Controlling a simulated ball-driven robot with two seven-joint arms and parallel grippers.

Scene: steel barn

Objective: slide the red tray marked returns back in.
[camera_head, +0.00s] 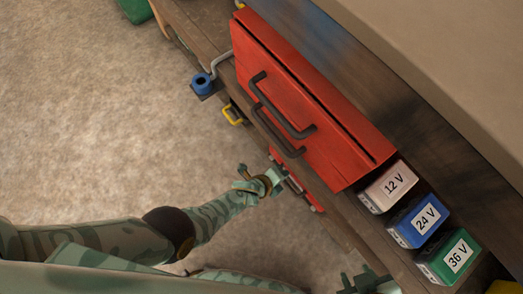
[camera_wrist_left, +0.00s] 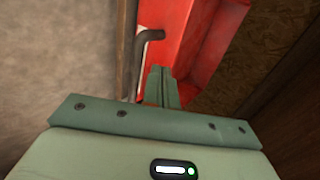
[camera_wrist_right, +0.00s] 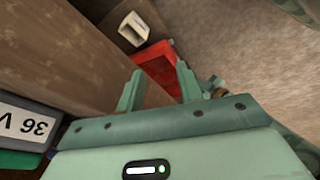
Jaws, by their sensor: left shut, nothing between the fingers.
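A large red unit (camera_head: 290,95) with two dark bar handles stands at the bench edge in the head view. Below it, a smaller red part (camera_head: 316,207) shows under the bench edge, mostly hidden. No "returns" marking is readable, so I cannot tell which red part bears it. My left gripper (camera_head: 272,181) is shut and empty beside the lower red part. In the left wrist view its closed fingers (camera_wrist_left: 162,88) are in front of a red tray (camera_wrist_left: 205,45) with a dark handle (camera_wrist_left: 148,42). My right gripper (camera_wrist_right: 158,85) is open and empty; a red surface (camera_wrist_right: 157,64) lies beyond its fingers.
Boxes labelled 12 V (camera_head: 388,188), 24 V (camera_head: 419,221) and 36 V (camera_head: 450,256) line the bench right of the red unit. A blue round fitting (camera_head: 202,83) and a yellow handle (camera_head: 233,115) stick out at the bench's left edge.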

